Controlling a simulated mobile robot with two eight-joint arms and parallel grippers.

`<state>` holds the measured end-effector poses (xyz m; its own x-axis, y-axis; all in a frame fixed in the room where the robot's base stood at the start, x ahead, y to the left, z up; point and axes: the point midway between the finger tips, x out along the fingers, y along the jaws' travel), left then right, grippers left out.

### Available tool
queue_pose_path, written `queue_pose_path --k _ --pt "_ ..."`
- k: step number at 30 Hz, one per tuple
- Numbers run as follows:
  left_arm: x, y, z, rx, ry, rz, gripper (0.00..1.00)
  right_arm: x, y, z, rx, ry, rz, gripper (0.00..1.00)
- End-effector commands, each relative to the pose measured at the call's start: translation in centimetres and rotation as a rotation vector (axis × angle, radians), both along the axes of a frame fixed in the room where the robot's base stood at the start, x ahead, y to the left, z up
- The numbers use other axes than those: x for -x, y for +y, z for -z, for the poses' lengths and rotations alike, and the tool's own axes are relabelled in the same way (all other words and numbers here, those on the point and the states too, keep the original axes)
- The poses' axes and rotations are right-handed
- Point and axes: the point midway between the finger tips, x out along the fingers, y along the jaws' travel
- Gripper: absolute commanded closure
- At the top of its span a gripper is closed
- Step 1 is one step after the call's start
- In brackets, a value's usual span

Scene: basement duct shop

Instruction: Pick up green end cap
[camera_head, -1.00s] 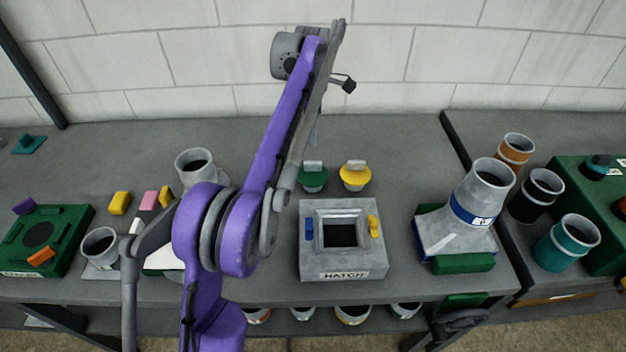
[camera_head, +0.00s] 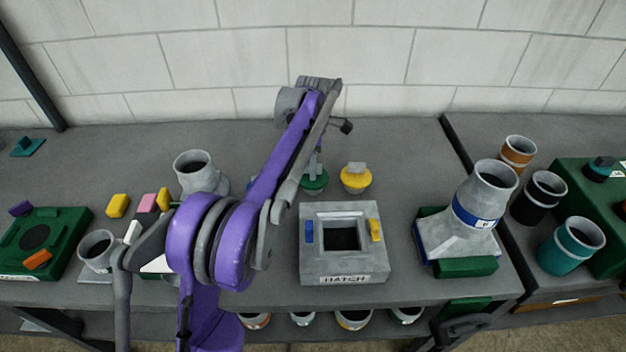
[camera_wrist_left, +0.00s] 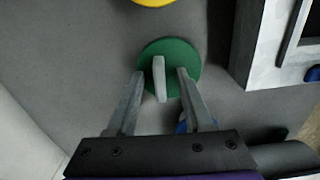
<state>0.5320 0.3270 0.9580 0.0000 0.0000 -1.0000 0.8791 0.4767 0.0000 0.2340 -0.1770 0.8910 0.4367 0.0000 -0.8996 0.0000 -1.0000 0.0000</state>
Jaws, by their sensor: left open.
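The green end cap (camera_head: 315,181) stands on the bench behind the grey hatch box, partly hidden by my left arm. In the left wrist view the cap shows as a green disc (camera_wrist_left: 182,56) with a grey upright tab (camera_wrist_left: 159,78). My left gripper (camera_wrist_left: 160,80) is open, with one finger on each side of the tab and gaps visible on both sides. In the head view the left gripper (camera_head: 316,160) is above the cap, its fingers hard to make out. My right gripper is not in view.
A yellow end cap (camera_head: 355,180) stands just right of the green one. The hatch box (camera_head: 343,268) is in front. Grey duct pieces stand at left (camera_head: 192,170) and right (camera_head: 462,236). The bench behind the caps is clear to the wall.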

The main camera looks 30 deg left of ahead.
Motion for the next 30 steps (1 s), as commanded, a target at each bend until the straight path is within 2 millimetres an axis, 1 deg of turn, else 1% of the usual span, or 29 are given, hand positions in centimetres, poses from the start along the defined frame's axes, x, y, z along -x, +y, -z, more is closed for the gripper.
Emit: queue_pose_path --k 2,3,5,9,10,11,25,28,30 --pt "0.0 0.0 0.0 0.000 0.000 0.000 0.49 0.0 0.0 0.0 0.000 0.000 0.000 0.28" --pt "0.0 0.0 0.0 0.000 0.000 0.000 0.56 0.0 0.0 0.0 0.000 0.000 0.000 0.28" --pt "0.0 0.0 0.0 0.000 0.000 0.000 0.67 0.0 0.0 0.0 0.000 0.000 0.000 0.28" --pt "0.0 0.0 0.0 0.000 0.000 0.000 0.92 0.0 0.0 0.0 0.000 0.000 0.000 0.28" --pt "0.0 0.0 0.0 0.000 0.000 0.000 0.97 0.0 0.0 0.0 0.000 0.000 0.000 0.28" --pt "0.0 0.0 0.0 0.000 0.000 0.000 1.00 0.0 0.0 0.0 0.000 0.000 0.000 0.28" --pt "0.0 0.0 -0.2 0.000 0.000 0.000 1.00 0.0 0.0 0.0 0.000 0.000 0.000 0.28" --pt "0.0 0.0 -1.2 0.000 0.000 0.000 1.00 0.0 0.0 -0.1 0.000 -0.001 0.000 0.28" --pt "0.0 0.0 -2.4 0.000 0.000 0.000 1.00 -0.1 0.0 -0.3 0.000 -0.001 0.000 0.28"
